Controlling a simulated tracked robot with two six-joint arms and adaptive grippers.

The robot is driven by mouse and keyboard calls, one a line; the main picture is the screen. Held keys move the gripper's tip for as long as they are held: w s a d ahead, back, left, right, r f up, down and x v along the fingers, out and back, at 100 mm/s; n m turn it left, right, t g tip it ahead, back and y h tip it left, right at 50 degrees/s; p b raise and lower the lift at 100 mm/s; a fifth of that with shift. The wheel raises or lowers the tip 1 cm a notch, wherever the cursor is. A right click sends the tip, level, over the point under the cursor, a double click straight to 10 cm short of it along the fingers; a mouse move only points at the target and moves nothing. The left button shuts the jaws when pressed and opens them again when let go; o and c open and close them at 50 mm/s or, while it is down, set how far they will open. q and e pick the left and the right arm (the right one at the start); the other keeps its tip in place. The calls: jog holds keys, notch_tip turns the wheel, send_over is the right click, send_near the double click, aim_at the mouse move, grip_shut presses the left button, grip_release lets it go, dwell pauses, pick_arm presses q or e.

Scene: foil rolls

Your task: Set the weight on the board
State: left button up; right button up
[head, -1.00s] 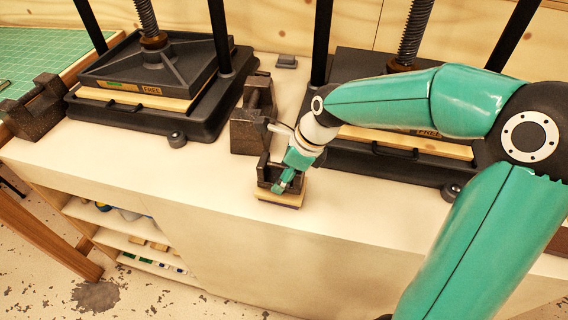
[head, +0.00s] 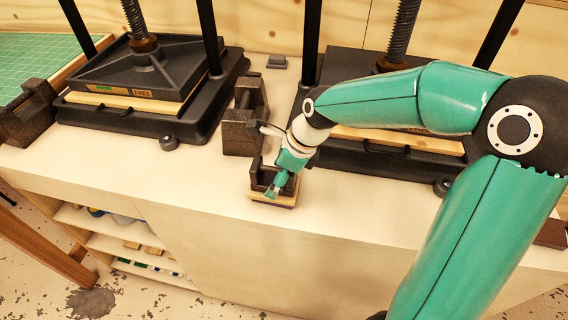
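A dark metal weight (head: 256,176) with raised ends stands near the front of the bench, at the middle of the head view. A small pale board (head: 272,202) with a dark underside lies beneath it, its front edge showing. The weight appears to rest on the board, but any small gap is too small to tell. My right gripper (head: 277,186) reaches down over the weight between its raised ends, at the handle. Its fingers partly hide the handle, so whether they are closed around it is unclear. My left gripper is out of view.
A second dark weight (head: 242,135) stands just behind, and another (head: 30,112) at the far left. Two screw presses (head: 140,85) stand at the back; my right arm crosses the right one (head: 395,160). The bench top (head: 165,180) is clear to the front left.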

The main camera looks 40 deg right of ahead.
jog(key=v, duration=1.1)
jog(key=shift+s+r+p, duration=0.15)
jog(key=shift+r+p, duration=0.15)
jog(key=shift+d, duration=0.15)
